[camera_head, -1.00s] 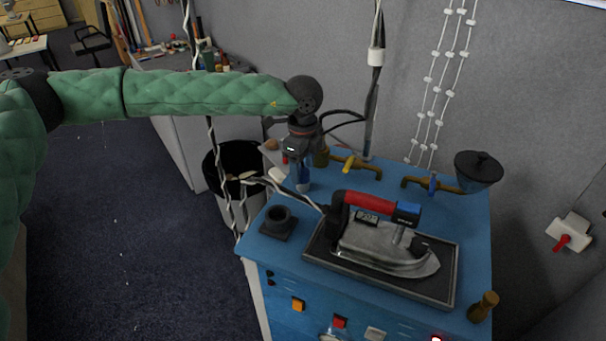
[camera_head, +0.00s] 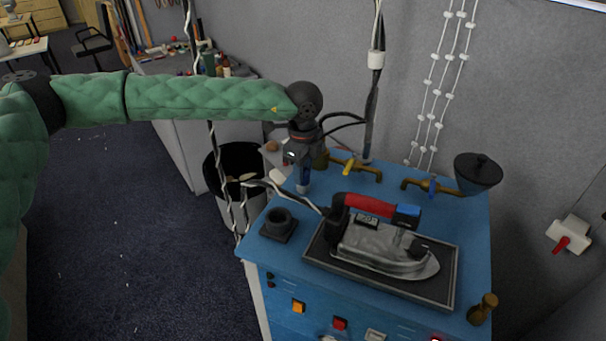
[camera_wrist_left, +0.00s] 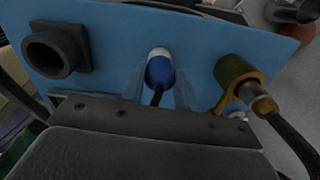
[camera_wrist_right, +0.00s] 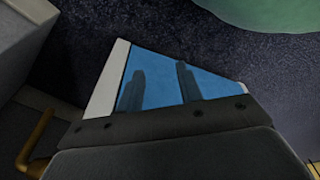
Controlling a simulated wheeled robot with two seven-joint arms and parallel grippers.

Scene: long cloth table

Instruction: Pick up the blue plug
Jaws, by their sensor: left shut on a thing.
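The blue plug (camera_head: 304,184), with a white end, is at the back left of the blue workbench top, seen in the head view below my left gripper (camera_head: 303,176). In the left wrist view the plug (camera_wrist_left: 159,71) sits between the two fingers of my left gripper (camera_wrist_left: 160,84), which is shut on it. A dark cable runs from the plug's near end. Whether the plug touches the bench top is hard to tell. My right gripper (camera_wrist_right: 160,78) shows in the right wrist view, its fingers apart with nothing between them.
A red-handled iron (camera_head: 385,240) rests on a dark tray (camera_head: 446,292) on the bench (camera_head: 475,225). A black round socket (camera_head: 278,224) stands front left. Brass taps (camera_head: 352,165) line the back, with a black funnel (camera_head: 478,173) at right. A bin (camera_head: 233,160) stands left.

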